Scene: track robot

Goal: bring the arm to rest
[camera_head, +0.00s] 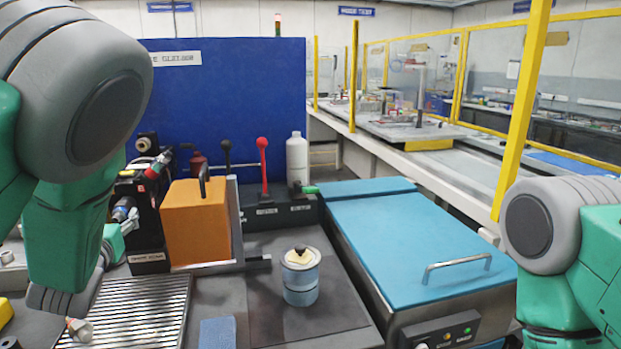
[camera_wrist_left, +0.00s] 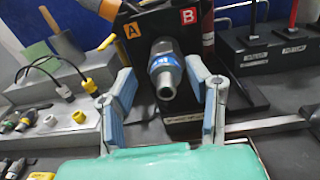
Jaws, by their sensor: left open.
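My left arm comes in from the left in the head view, and its green and grey links hide much of the left gripper (camera_head: 117,238). In the wrist view the left gripper (camera_wrist_left: 159,72) is open, its two blue-grey fingers spread apart. A metal nozzle with a blue ring (camera_wrist_left: 163,70) shows between the fingers, on a dark block with orange A and red B labels (camera_wrist_left: 170,15).
An orange block (camera_head: 196,222) stands beside the dark block. A blue-and-white canister (camera_head: 300,278) stands on the grey bench, with a ribbed metal plate (camera_head: 140,310) to its left. A blue-lidded case (camera_head: 410,245) is at right. Levers (camera_head: 263,160) and a white bottle (camera_head: 297,158) stand behind.

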